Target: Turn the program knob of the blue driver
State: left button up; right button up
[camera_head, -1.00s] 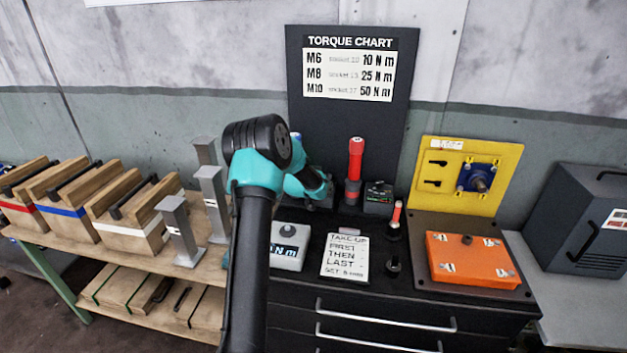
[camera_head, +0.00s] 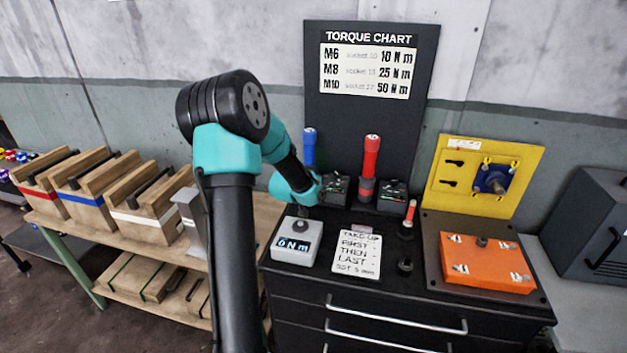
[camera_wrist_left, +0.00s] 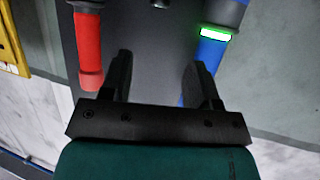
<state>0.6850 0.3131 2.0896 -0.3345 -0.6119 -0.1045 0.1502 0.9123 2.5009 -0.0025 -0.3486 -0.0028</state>
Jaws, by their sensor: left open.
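The blue driver (camera_head: 309,147) stands upright in front of the dark torque chart board, its lower part hidden behind my left arm in the head view. In the left wrist view the blue driver (camera_wrist_left: 199,68) is at the upper right, partly behind one finger, with a bright green-edged white band (camera_wrist_left: 216,33) around it. I cannot make out its program knob. My left gripper (camera_wrist_left: 158,68) is open, with nothing between its fingers. Its fingers are hidden in the head view. My right gripper is not in view.
A red driver (camera_head: 371,156) stands right of the blue one; small black boxes (camera_head: 392,195) with displays sit beside them. A grey torque meter (camera_head: 296,248), white note card (camera_head: 356,254), orange plate (camera_head: 487,262) and yellow panel (camera_head: 452,178) are nearby.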

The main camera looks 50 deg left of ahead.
pick_arm(q)
jog(key=shift+v, duration=1)
jog(key=shift+o, duration=0.4)
jog(key=w+a+r+n+g+h, duration=0.1)
jog(key=w+r+n+g, duration=0.3)
jog(key=w+r+g, duration=0.5)
jog(key=shift+w+a+r+n+h, duration=0.2)
jog(key=shift+w+r+n+h, duration=0.25)
jog(key=shift+w, duration=0.55)
